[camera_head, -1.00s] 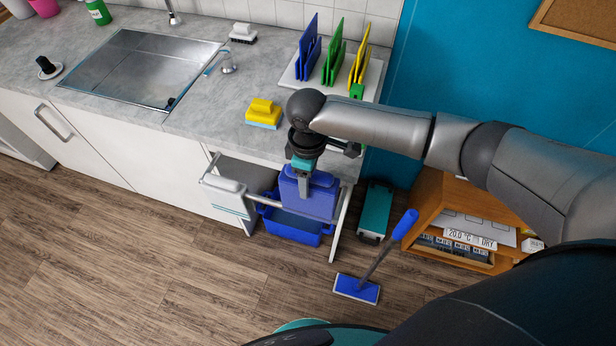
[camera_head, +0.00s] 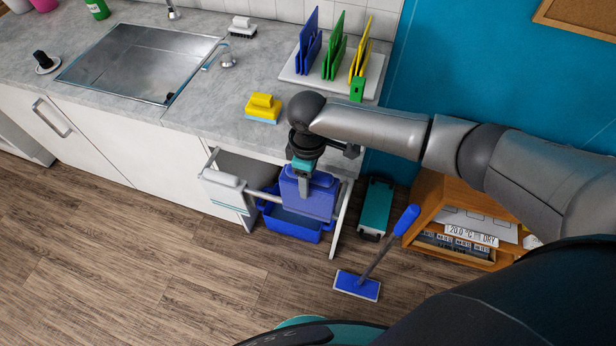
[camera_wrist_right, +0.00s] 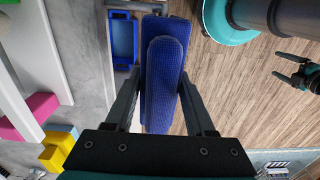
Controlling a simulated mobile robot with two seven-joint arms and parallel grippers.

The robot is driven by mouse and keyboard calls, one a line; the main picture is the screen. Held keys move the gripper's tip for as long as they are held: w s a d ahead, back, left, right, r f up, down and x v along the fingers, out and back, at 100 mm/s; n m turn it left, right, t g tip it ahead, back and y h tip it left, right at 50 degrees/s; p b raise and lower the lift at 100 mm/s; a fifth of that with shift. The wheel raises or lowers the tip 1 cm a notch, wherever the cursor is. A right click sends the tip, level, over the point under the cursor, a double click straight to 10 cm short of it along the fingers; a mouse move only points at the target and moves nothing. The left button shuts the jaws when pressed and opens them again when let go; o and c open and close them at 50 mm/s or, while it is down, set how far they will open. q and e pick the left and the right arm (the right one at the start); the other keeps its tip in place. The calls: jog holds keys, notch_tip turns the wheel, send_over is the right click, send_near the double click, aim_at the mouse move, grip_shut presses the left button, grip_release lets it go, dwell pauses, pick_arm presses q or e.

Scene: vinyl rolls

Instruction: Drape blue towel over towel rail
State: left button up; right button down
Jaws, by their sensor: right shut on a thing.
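The blue towel (camera_head: 318,202) hangs folded at the right part of the towel rail (camera_head: 262,194), on the pulled-out frame below the counter. I cannot tell whether it rests on the rail. My right gripper (camera_head: 304,188) is shut on the upper part of the towel, pointing down. In the right wrist view the towel (camera_wrist_right: 163,85) hangs between the fingers (camera_wrist_right: 161,80) as two overlapping layers. The rail is hidden there. My left gripper (camera_wrist_right: 284,67) shows at the right edge of the wrist view, open and empty, away from the towel.
A white towel (camera_head: 224,187) hangs at the rail's left end. A blue bin (camera_head: 290,224) sits below and behind the blue towel. A blue-handled mop (camera_head: 357,286), a teal case (camera_head: 375,207) and a wooden cabinet (camera_head: 425,210) stand to the right. Floor at front left is clear.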

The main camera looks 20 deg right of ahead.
jog(key=shift+s+d+f+b, duration=0.1)
jog(key=shift+f+b, duration=0.65)
jog(key=shift+f, duration=0.9)
jog(key=shift+s+d+f+b, duration=0.1)
jog(key=shift+f+b, duration=0.65)
jog(key=shift+f, duration=0.85)
jog(key=shift+f, duration=0.1)
jog(key=shift+s+d+f+b, duration=0.1)
jog(key=shift+f+b, duration=1.05)
jog(key=shift+f, duration=0.65)
jog(key=shift+d+f+b, duration=0.1)
jog(key=shift+f+b, duration=1.05)
jog(key=shift+f, duration=0.6)
jog(key=c, duration=0.5)
grip_release()
jog(key=shift+c, duration=0.2)
jog(key=o, duration=0.4)
jog(key=shift+a+r, duration=0.15)
jog(key=shift+a, duration=0.05)
jog(key=shift+r, duration=0.1)
